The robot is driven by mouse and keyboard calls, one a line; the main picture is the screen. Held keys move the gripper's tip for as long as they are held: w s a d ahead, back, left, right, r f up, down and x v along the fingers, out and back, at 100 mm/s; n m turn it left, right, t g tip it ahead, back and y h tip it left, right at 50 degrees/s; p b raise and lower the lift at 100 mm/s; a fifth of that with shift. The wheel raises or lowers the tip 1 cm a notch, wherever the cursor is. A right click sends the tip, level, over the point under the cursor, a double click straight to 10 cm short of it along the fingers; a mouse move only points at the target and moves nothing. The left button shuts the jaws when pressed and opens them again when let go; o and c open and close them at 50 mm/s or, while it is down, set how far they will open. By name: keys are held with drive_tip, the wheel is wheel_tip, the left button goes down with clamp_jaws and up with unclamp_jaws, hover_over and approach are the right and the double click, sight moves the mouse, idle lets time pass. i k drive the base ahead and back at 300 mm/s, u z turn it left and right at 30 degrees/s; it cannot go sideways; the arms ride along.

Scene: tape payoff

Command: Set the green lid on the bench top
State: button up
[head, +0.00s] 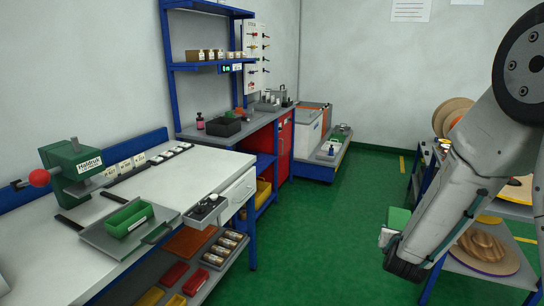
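A green, flat-faced piece (397,219), which may be the green lid, shows at the right of the head view, with a white part (386,236) just below it. My arm partly hides both, and I cannot tell what they rest on or whether anything holds them. My arm reaches down across the right side, ending in a dark joint close below the white part. The pale bench top (190,174) is at the left, with a green open bin (129,218) on a grey tray (98,236).
A green press with a red knob (39,178) stands at the bench's back left. A rack (492,278) with round items is behind my arm. Open green floor (320,240) lies between bench and rack.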

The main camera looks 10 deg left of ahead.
sight(213, 158)
drive_tip(key=z, duration=0.35)
drive_tip(key=i, duration=2.45)
drive_tip(key=u, duration=1.65)
drive_tip(key=i, duration=0.65)
drive_tip(key=u, duration=0.6)
